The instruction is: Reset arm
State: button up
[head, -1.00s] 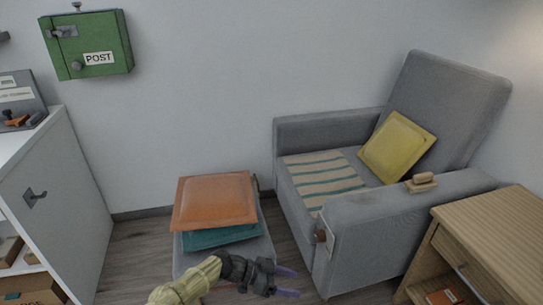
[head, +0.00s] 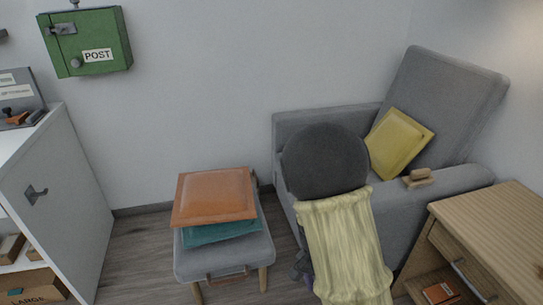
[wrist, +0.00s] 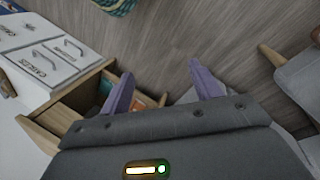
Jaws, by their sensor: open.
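My gripper (wrist: 161,70) shows in the wrist view with two purple fingers spread apart and nothing between them. Wooden floor lies beyond the fingertips. In the head view my arm, in a pale yellow sleeve with a dark round joint, is raised in front of the grey armchair (head: 455,110). It hides the front of the seat and much of the near armrest.
A grey stool (head: 225,262) bears an orange cushion (head: 215,195) and a teal cushion (head: 225,232). A wooden side table (head: 500,235) stands right, a white shelf desk (head: 65,190) left. A green post box (head: 88,42) hangs on the wall. Floor between desk and stool is clear.

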jog(key=s+d+r+n+t+y+p, duration=0.1)
jog(key=s+r+n+t+p, duration=0.1)
jog(key=r+p, duration=1.7)
jog(key=s+d+r+n+t+y+p, duration=0.1)
jog(key=s+r+n+t+p, duration=0.1)
jog(key=r+p, duration=1.7)
notch_tip(320, 180, up, 11)
jog(key=shift+n+t+p, duration=0.35)
jog(key=shift+n+t, duration=0.25)
jog(key=shift+n, duration=0.6)
jog(key=shift+s, duration=0.1)
